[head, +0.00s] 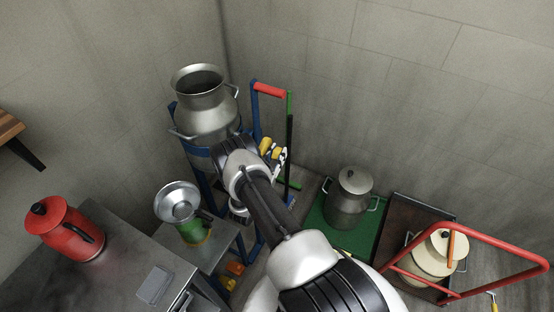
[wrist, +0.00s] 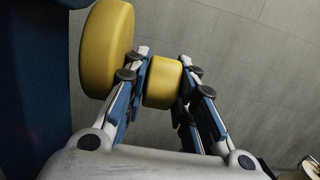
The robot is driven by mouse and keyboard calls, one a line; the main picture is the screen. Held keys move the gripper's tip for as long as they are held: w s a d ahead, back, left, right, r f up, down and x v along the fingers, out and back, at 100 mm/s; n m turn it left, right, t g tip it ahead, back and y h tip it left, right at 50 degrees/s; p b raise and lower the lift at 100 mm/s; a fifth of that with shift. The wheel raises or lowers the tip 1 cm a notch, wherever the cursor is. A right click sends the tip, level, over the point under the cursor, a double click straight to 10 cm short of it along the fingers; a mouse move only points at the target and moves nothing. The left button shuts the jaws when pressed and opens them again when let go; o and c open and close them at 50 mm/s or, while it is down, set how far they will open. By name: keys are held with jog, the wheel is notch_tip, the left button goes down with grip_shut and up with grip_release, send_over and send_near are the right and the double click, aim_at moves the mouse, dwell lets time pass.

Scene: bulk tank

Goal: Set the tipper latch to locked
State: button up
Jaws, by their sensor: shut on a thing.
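The tipper is a blue frame (head: 196,181) holding a large open metal milk can (head: 207,115) upright, with a red-gripped handle (head: 270,90) at its upper right. The latch is a yellow knob with a wide round disc (wrist: 107,47) and a narrower yellow cylinder (wrist: 163,83). In the head view the yellow latch (head: 265,146) shows small beside the frame. My gripper (wrist: 165,85) is shut on the narrower yellow part, one finger on each side; the wide disc lies outside the left finger. It also shows in the head view (head: 276,156). My arm hides part of the frame. The latch's setting cannot be read.
A green-handled broom (head: 289,140) stands close right of my gripper. A lidded can (head: 349,200) stands on a green mat, with a red-railed cart (head: 470,232) farther right.

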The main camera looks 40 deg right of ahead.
jog(key=h+b, duration=0.1)
jog(key=b, duration=0.1)
jog(key=h+b, duration=0.1)
jog(key=b, duration=0.1)
jog(key=shift+f+t+b, duration=0.3)
jog(key=shift+f+b, duration=0.05)
jog(key=shift+b, duration=0.05)
jog(key=shift+r+h+b, duration=0.25)
jog(key=shift+h+b, duration=0.3)
jog(key=shift+h, duration=0.05)
jog(key=shift+r, duration=0.1)
jog(key=o, duration=1.1)
jog(key=shift+c, duration=0.2)
jog(key=shift+a, duration=0.1)
jog(key=v, duration=1.2)
jog(key=shift+s+t, duration=0.2)
jog(key=shift+t, duration=0.1)
